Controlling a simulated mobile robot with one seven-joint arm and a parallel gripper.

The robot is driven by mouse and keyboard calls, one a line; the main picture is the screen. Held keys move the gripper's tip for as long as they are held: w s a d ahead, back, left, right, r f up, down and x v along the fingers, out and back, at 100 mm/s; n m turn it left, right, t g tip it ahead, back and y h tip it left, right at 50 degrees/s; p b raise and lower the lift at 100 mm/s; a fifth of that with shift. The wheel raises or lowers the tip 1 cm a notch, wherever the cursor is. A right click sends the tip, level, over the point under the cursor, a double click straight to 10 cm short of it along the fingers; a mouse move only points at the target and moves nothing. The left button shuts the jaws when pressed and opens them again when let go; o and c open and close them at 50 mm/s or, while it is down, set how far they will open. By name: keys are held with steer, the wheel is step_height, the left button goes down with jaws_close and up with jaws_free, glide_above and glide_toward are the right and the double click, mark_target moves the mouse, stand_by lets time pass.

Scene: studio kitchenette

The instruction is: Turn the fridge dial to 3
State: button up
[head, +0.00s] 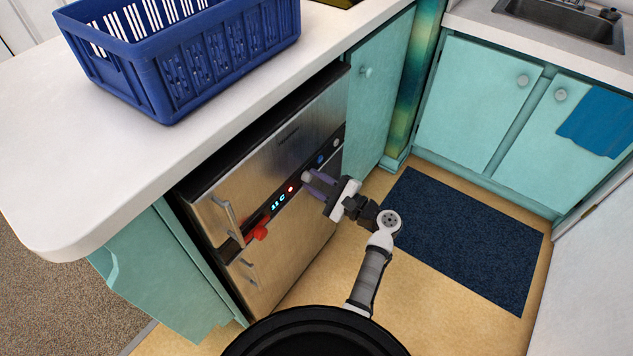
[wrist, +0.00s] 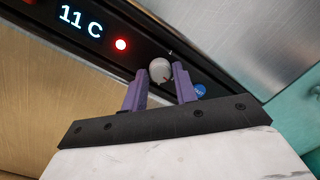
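My gripper (wrist: 159,72) has two purple fingers, held apart with one tip on each side of the dial. Whether they touch it is not clear. In the head view my gripper (head: 314,180) is close to the fridge front. The fridge (head: 285,150) is steel, and its lit display (wrist: 82,20) reads 11 C.
A red light (wrist: 121,44) is left of the dial and a blue round piece (wrist: 199,90) is right of it. A red piece (head: 260,232) sticks out lower on the strip. Handles (head: 228,218) stand out at the fridge's left. A blue crate (head: 190,55) sits on the counter above.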

steer(key=o, duration=0.4)
steer(key=shift+c, duration=0.2)
steer(key=b+v, duration=0.1)
steer(key=v, duration=1.2)
steer(key=shift+s+d, duration=0.25)
steer(key=shift+d, duration=0.1)
